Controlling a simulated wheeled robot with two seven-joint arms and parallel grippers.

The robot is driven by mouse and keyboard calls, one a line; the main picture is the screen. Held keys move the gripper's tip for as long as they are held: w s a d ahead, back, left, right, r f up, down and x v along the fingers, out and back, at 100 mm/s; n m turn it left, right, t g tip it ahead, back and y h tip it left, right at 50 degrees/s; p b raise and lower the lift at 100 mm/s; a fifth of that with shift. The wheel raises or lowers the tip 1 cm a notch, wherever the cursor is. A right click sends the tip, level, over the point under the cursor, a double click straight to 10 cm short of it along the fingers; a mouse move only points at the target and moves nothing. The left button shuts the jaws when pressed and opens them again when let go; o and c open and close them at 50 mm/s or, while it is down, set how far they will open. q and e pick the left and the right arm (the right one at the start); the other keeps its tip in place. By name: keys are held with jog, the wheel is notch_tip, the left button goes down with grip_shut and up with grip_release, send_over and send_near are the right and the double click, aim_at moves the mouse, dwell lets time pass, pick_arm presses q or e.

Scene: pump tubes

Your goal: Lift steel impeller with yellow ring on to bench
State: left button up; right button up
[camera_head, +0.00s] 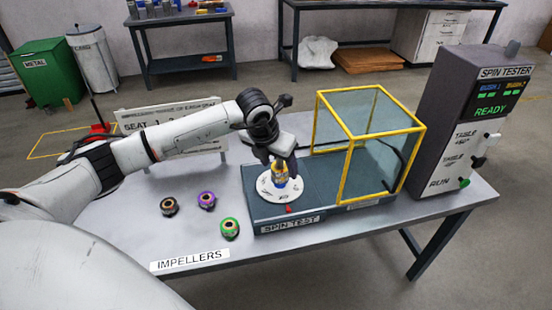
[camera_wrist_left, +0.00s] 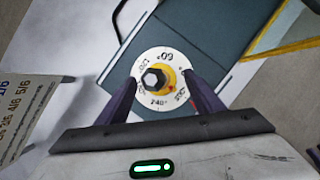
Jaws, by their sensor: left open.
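The steel impeller with the yellow ring (camera_head: 279,181) sits on the white round dial (camera_head: 268,191) of the spin test base. In the left wrist view, the impeller (camera_wrist_left: 166,82) shows from above, with a dark hex centre, on the numbered dial (camera_wrist_left: 160,101). My left gripper (camera_head: 281,168) is over it, fingers pointing down. Its two fingers are spread, one on each side of the impeller; I cannot tell whether they touch it. The gripper partly hides the impeller in the head view. My right gripper is not seen.
Impellers with black (camera_head: 168,206), purple (camera_head: 206,200) and green (camera_head: 229,228) rings stand on the bench (camera_head: 130,225) to the left. A yellow-framed clear guard (camera_head: 370,150) stands right of the dial, beside the spin tester cabinet (camera_head: 455,125). A seat sign (camera_head: 180,118) stands behind my arm.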

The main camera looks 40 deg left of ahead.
pick_arm(q)
jog(key=c, duration=1.4)
jog(key=shift+r+p, duration=0.35)
jog(key=shift+r, duration=0.25)
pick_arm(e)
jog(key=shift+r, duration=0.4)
